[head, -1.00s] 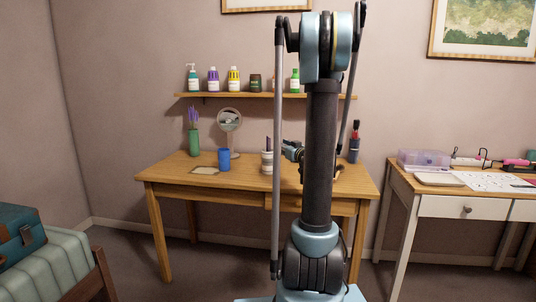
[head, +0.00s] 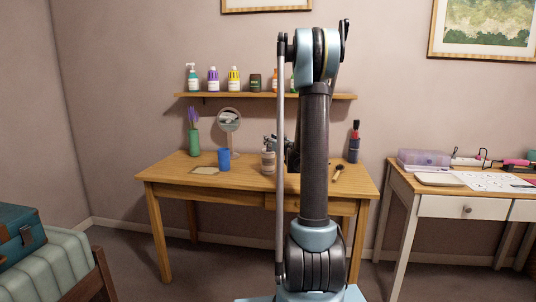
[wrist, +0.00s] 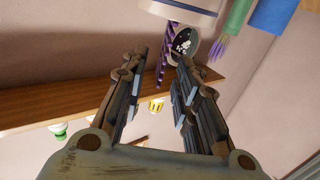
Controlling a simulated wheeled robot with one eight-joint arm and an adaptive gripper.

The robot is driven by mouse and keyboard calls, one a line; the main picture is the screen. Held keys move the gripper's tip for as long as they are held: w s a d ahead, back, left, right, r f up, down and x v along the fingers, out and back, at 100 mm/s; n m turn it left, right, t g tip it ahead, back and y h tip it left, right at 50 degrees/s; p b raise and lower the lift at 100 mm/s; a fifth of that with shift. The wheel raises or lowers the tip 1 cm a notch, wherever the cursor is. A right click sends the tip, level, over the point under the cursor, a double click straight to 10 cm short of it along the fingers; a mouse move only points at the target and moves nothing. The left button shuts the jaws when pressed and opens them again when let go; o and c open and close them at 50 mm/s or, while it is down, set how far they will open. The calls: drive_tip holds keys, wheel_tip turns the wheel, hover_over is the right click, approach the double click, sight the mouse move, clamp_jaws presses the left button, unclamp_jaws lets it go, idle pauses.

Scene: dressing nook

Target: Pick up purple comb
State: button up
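The purple comb (wrist: 163,68) shows in the wrist view as a thin striped purple strip standing out of a pale cup (wrist: 180,8). My gripper (wrist: 162,62) is open, with one finger on each side of the comb in that picture; both fingers look clear of it. I cannot tell the comb's exact depth between them. In the head view my gripper (head: 276,143) is just above the pale cup (head: 268,162) on the wooden desk (head: 230,180). The comb is not clearly visible there, as my gripper covers that spot.
A blue cup (head: 224,160), a round mirror (head: 229,121) and a green vase (head: 194,142) stand left of the pale cup. A dark holder (head: 354,150) and a brush (head: 338,172) are at right. A shelf (head: 220,96) with bottles hangs above.

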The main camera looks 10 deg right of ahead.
drive_tip(key=shift+x, duration=1.5)
clamp_jaws()
